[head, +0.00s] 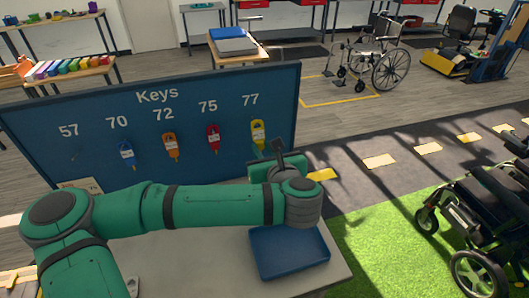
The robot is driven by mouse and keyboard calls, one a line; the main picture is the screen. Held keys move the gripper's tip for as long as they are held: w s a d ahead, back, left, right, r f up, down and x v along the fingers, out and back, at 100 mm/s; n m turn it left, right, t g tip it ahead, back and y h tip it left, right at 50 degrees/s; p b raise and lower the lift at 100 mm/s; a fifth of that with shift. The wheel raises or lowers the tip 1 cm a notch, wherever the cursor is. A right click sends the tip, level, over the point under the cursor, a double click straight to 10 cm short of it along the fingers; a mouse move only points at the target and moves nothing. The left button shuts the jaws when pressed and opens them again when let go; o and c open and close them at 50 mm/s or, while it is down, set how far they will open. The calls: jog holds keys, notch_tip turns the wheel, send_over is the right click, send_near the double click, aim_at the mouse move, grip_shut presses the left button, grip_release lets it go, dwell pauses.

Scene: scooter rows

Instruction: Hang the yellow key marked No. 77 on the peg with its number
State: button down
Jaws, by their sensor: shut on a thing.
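The blue key board (40,125) is titled "Keys" and has the numbers 57, 70, 72, 75 and 77 in a row. The yellow key (257,132) is upright just below the number 77, at the right end of the board. My gripper (273,151) is shut at the key's lower right, on the yellow key as far as I can see. The arm hides part of the grip. The peg under 77 is hidden, so I cannot tell whether the key is on it.
A blue key (127,155) hangs under 70, an orange key (170,147) under 72 and a red key (213,138) under 75. No key shows under 57. A blue tray (290,250) lies on the table (220,262). Wheelchairs stand at the right.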

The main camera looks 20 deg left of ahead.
aim_at(261, 144)
jog(key=shift+w+a+f, duration=0.1)
jog(key=shift+w+a, duration=0.3)
jog(key=shift+w, duration=0.3)
jog(key=shift+w+a, duration=0.4)
jog(key=shift+w, duration=0.25)
jog(key=shift+w+a+f, duration=0.35)
jog(key=shift+w+f, duration=0.15)
jog(key=shift+f, duration=0.1)
jog(key=shift+w, duration=0.1)
jog(key=c, duration=1.5)
grip_release()
jog(key=shift+s, duration=0.2)
